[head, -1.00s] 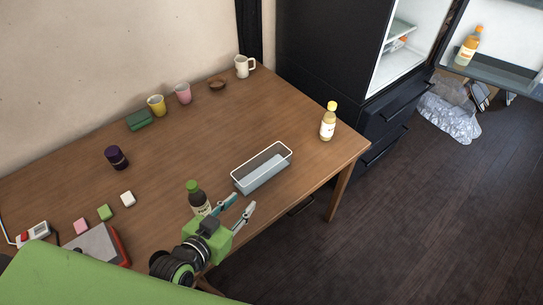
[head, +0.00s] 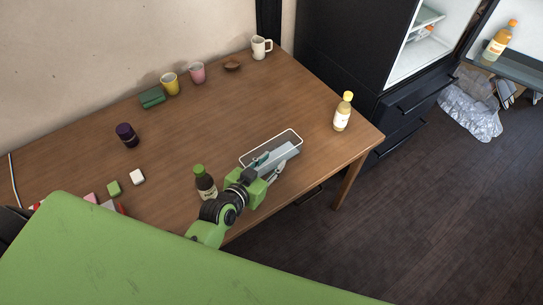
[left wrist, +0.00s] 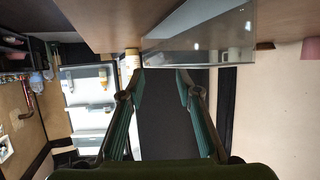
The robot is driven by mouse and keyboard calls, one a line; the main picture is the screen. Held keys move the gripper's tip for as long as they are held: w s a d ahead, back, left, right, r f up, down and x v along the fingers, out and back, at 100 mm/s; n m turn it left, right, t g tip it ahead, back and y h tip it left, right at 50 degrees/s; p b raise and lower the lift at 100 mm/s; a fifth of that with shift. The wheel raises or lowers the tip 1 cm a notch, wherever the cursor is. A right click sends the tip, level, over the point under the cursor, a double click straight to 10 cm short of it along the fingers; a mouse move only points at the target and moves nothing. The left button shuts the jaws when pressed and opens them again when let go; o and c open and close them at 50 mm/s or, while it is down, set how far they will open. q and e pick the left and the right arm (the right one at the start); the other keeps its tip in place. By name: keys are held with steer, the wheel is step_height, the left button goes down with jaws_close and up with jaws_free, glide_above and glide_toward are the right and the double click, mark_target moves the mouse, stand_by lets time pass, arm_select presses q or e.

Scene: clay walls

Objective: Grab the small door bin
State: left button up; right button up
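The small door bin (head: 286,150) is a long, narrow, pale grey see-through tray with a white rim. It sits on the wooden table near its front edge. In the left wrist view the bin (left wrist: 215,35) fills the top middle, just beyond the fingertips. My left gripper (head: 270,166) is at the bin's near-left side, overlapping it in the head view. Its two fingers are spread with nothing between them in the left wrist view (left wrist: 162,82). I cannot tell whether a finger touches the bin. My right gripper is out of view.
A dark bottle with a green cap (head: 205,183) stands close left of my left gripper. A yellow-capped bottle (head: 342,112) stands right of the bin on the table (head: 210,125). Cups and a mug (head: 261,48) line the back. The open fridge (head: 425,50) is at right.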

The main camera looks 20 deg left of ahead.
arm_select(q)
steer(key=x, duration=0.2)
steer(key=shift+w+d, duration=0.2)
steer(key=shift+w, duration=0.15)
steer(key=shift+w+d+f, duration=0.1)
steer(key=shift+w+f, duration=0.25)
steer(key=shift+w, duration=0.05)
jaws_close()
steer(key=shift+s, duration=0.1)
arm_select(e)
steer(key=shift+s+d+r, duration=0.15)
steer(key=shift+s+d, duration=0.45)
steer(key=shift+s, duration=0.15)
arm_select(q)
steer(key=shift+r, duration=0.15)
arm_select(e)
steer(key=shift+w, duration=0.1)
